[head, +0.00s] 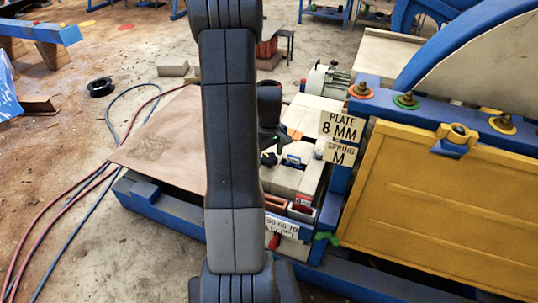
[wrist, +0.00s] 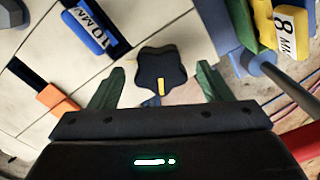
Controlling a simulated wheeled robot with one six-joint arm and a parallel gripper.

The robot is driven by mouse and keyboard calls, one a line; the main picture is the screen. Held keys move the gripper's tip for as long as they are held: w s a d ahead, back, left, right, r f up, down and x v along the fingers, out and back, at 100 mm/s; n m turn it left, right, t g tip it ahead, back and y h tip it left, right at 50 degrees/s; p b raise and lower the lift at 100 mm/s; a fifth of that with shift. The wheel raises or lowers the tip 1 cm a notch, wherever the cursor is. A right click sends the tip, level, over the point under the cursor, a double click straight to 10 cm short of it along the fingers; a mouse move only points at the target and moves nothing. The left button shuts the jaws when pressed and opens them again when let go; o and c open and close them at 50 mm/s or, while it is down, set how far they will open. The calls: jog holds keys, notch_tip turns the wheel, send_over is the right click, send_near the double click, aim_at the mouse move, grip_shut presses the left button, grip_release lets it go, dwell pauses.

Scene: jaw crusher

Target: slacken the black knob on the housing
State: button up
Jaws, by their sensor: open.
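The black knob (wrist: 150,66) is star-shaped with a yellow mark on its near side. It shows in the wrist view on a pale panelled surface, the housing (wrist: 45,55). My gripper (wrist: 160,72) is open, its two green fingers spread on the left and right of the knob, with a visible gap on both sides. I cannot tell whether the fingertips are down level with the knob. In the head view my gripper (head: 270,155) is over the pale blocks beside the blue frame, partly behind my arm. The knob is hidden there.
In the wrist view a blue 10 MM piece (wrist: 90,28) and an orange piece (wrist: 58,99) lie left; a yellow 8 MM piece (wrist: 283,25) is right. In the head view, PLATE 8 MM and SPRING M signs (head: 341,126) and a yellow panel (head: 440,205) stand right.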

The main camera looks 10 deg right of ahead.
aim_at(269, 158)
notch_tip(269, 158, up, 14)
jog(key=shift+f+p, duration=0.25)
jog(key=shift+p, duration=0.2)
notch_tip(269, 158, down, 14)
jog(key=shift+r+b, duration=0.1)
jog(key=shift+b, duration=0.35)
dwell(0.5)
